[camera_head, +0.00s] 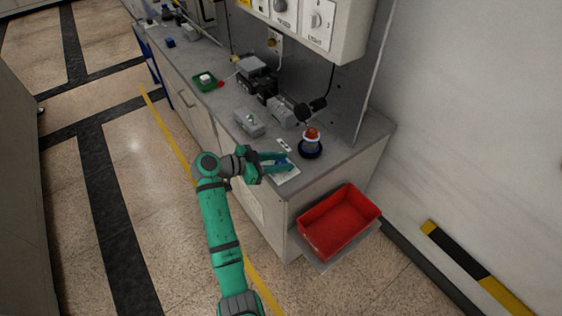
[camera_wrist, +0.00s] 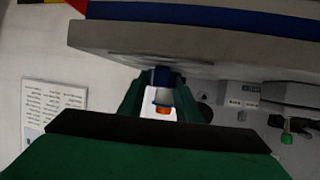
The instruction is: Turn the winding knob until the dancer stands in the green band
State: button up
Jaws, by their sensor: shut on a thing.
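My gripper (camera_head: 284,162) is over the near end of the grey bench, just above a white sheet (camera_head: 288,177). Its two green fingers are closed on a small blue part, which shows between the fingertips in the wrist view (camera_wrist: 161,76). I cannot tell for certain whether this blue part is the winding knob. A small white and orange piece (camera_wrist: 163,109) shows between the fingers in the wrist view. A device with an orange top and black round base (camera_head: 311,150) stands just right of the gripper. I cannot make out the dancer or the green band.
A red bin (camera_head: 340,222) sits below the bench end. A grey box (camera_head: 249,122), dark equipment (camera_head: 256,82) and a green tray (camera_head: 205,81) stand farther along the bench. A wall panel (camera_head: 318,22) overhangs the back. Open floor lies left of the bench.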

jog(key=shift+f, duration=0.2)
jog(key=o, duration=1.1)
jog(key=shift+c, duration=0.2)
jog(key=shift+r, duration=0.1)
jog(key=v, duration=1.1)
jog(key=shift+d, duration=0.1)
